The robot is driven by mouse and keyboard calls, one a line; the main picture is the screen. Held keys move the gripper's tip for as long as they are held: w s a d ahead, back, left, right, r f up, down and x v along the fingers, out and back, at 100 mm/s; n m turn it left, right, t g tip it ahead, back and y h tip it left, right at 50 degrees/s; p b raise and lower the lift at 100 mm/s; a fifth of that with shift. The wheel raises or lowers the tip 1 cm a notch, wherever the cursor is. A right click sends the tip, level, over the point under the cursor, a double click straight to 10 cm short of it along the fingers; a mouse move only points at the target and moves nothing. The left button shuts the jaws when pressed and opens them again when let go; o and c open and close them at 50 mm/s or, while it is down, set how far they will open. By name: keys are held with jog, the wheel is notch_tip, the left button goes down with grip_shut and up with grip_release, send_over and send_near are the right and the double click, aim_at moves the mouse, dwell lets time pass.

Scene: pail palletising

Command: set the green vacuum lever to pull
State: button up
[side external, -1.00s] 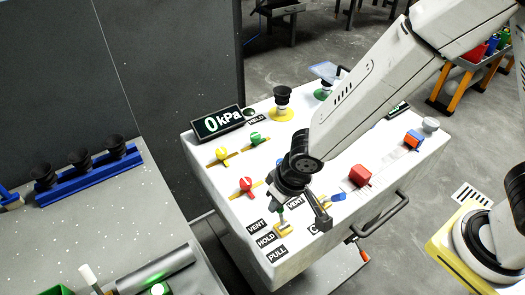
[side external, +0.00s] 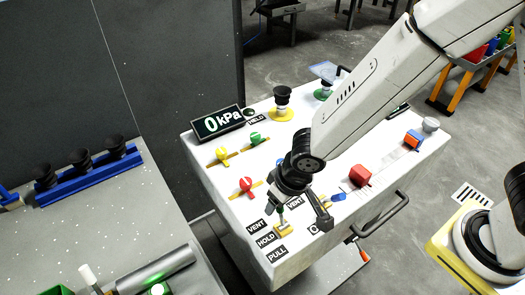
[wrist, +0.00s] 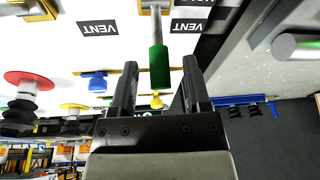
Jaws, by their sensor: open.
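The green vacuum lever (wrist: 159,65) has a green grip on a metal rod rising from a yellow base. In the wrist view its grip lies between the two spread fingers of my gripper (wrist: 161,68), with a gap visible on each side. In the side view my gripper (side external: 304,208) is over the front of the white console, and the lever's yellow base (side external: 284,231) shows below it. The labels VENT (side external: 256,226), HOLD (side external: 266,240) and PULL (side external: 277,252) run beside the base. My gripper partly hides the lever there, so its exact setting is unclear.
A blue knob (side external: 339,197) is close by the right finger. A display (side external: 218,121) reading 0 kPa stands at the back.

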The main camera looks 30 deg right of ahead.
jog(key=v, duration=0.7)
jog(key=shift+r, duration=0.25)
dwell(0.3)
jog(key=shift+w, duration=0.1)
jog(key=c, duration=0.6)
jog(key=shift+w, duration=0.25)
grip_shut()
jog(key=w+r+m+g+h, duration=0.2)
jog(key=w+m, duration=0.2)
jog(key=w, duration=0.3)
jog(key=shift+a+r+g, duration=0.15)
jog(key=shift+r+g, duration=0.05)
jog(key=shift+g, duration=0.1)
